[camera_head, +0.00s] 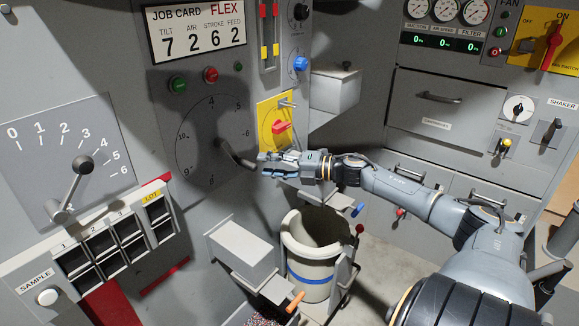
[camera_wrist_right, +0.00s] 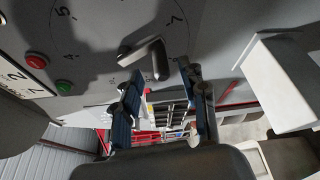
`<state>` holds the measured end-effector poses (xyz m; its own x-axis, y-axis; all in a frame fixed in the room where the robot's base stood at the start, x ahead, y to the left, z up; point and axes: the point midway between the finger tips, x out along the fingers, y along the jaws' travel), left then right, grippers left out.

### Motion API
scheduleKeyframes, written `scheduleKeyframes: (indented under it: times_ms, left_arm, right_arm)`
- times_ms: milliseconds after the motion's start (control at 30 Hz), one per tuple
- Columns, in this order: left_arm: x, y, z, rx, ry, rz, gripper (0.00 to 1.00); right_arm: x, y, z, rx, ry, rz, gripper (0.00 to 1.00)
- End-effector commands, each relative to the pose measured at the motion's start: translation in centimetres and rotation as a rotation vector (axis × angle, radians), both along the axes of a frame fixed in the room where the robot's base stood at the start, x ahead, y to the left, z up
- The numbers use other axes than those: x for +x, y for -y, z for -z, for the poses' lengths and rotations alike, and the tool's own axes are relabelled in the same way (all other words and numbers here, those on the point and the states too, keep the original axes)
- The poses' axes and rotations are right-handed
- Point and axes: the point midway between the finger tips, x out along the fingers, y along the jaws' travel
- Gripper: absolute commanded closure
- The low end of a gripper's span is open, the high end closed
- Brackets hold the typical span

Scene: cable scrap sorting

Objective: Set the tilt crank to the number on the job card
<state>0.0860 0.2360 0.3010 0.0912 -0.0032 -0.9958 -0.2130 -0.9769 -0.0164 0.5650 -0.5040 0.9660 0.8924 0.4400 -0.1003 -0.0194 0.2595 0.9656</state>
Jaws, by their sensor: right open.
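The job card (camera_head: 196,32) reads tilt 7. The tilt crank (camera_head: 236,156) sits at the middle of a round dial (camera_head: 187,165) on the grey panel. Its arm points to the lower right, between the 6 and the 8; the 7 is hidden there in the head view. My right gripper (camera_head: 268,165) is at the crank's outer end. In the wrist view my right gripper (camera_wrist_right: 161,76) is open, with the handle's end between or just beyond its fingertips; contact is unclear. My left gripper is out of view.
A yellow plate with a red switch (camera_head: 281,127) is just above my right gripper. A white bin (camera_head: 312,235) and a grey box (camera_head: 243,250) stand below. A lever scale (camera_head: 68,160) and a sample rack (camera_head: 120,250) are at the left.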

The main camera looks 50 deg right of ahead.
Motion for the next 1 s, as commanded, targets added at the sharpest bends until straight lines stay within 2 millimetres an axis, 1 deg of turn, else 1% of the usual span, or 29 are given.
scheduleKeyframes:
  times_ms: [200,433,600,1000]
  left_arm:
    - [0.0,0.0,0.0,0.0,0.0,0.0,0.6]
    - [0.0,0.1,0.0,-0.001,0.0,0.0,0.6]
    - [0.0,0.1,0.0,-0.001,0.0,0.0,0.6]
    - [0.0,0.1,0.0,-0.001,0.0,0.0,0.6]
  right_arm:
    - [-2.3,1.1,-0.1,0.001,-0.004,0.0,0.57]
    - [-4.1,2.0,-0.4,0.002,-0.001,0.0,0.57]
    - [-4.7,2.3,-0.5,0.0,0.0,0.001,0.57]
    - [-4.7,2.4,-0.6,0.0,0.0,0.001,0.57]
